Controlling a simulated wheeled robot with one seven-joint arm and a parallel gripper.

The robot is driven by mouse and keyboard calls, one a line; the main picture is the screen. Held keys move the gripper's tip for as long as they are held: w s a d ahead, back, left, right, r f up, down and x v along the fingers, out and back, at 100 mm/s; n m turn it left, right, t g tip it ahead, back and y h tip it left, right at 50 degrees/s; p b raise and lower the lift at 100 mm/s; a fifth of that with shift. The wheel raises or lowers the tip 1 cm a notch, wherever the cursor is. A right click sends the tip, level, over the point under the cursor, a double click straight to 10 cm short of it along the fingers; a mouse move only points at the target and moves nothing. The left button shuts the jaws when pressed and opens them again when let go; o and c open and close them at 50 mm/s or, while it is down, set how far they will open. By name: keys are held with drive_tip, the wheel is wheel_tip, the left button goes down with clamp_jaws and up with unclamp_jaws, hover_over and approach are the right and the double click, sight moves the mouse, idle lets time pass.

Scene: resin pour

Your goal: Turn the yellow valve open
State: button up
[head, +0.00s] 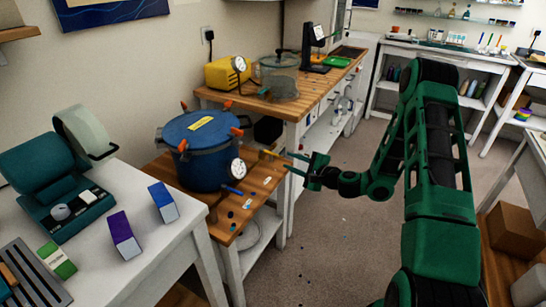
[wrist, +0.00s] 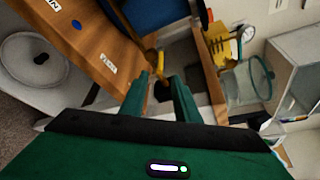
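The yellow valve (head: 268,153) shows as a small yellow piece beside the blue pressure pot (head: 200,150), above the right edge of the low wooden bench. In the wrist view a yellow piece (wrist: 150,53) lies just beyond my fingertips, partly hidden. My gripper (head: 290,163) is just right of the valve. In the wrist view its two green fingers (wrist: 160,76) stand apart with a gap between them. Nothing is visibly held. I cannot tell whether a finger touches the valve.
A blue handle (head: 232,190) and small labels lie on the low bench (head: 228,222). A yellow pump (head: 226,73) and a clear chamber (head: 281,78) stand on the bench behind. A white table (head: 150,255) with boxes is at left.

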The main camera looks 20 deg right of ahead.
sight(277, 156)
drive_tip(key=x, duration=1)
drive_tip(key=shift+w+a+f, duration=0.1)
drive_tip(key=shift+w+a, duration=0.05)
drive_tip(key=shift+w, duration=0.15)
clamp_jaws()
